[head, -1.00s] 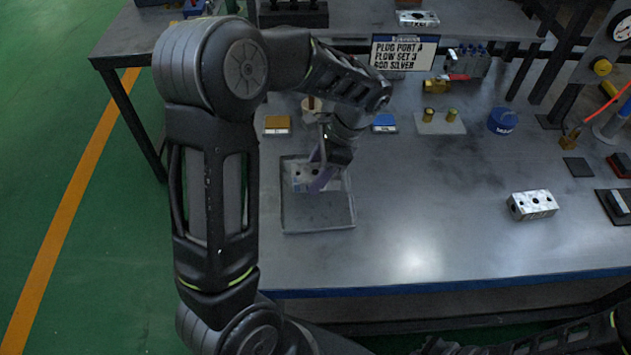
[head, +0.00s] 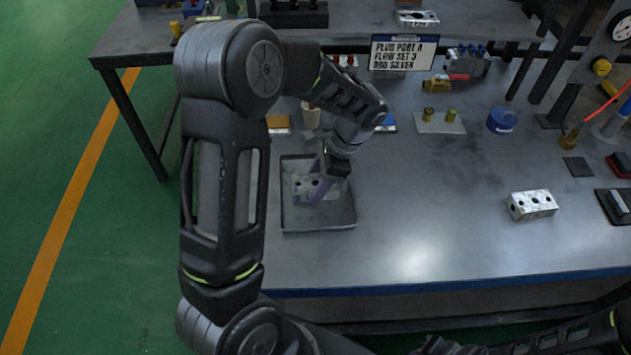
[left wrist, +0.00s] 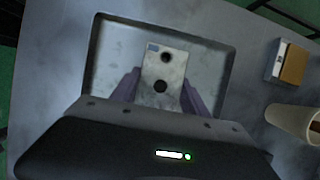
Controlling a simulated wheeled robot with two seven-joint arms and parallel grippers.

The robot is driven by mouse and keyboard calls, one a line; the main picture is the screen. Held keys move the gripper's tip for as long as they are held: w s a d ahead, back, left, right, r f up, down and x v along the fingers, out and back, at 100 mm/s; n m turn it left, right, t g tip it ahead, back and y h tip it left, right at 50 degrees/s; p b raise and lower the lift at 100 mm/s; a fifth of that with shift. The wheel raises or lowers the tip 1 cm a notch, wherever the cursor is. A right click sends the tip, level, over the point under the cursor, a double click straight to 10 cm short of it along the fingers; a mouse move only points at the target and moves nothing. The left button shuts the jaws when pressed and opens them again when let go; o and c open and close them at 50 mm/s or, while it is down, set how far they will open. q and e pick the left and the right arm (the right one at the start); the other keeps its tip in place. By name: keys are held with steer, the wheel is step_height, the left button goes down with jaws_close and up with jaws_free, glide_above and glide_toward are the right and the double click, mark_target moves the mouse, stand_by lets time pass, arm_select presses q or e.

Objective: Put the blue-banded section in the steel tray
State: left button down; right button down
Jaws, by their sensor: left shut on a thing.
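The steel tray (head: 318,221) is a shallow grey tray on the left of the bench. A silver valve block with round holes (head: 304,183) is low over or on the tray's floor; I cannot tell if it touches. My left gripper (head: 320,188), with purple fingers, is shut on this block. In the left wrist view the block (left wrist: 165,68) sits between the two fingers, inside the rim of the tray (left wrist: 231,60). A small blue patch shows on its corner. My right gripper is not in view.
Another silver block (head: 532,205) lies on the right of the bench. An orange-topped box (head: 278,122) and a cup (head: 310,116) stand behind the tray. A blue round container (head: 502,120) is farther right. The front middle of the bench is clear.

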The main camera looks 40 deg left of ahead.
arm_select(q)
steer(key=c, duration=0.6)
jaws_free()
steer(key=v, duration=1.2)
steer(key=shift+r+p, duration=0.1)
steer(key=shift+p, duration=0.25)
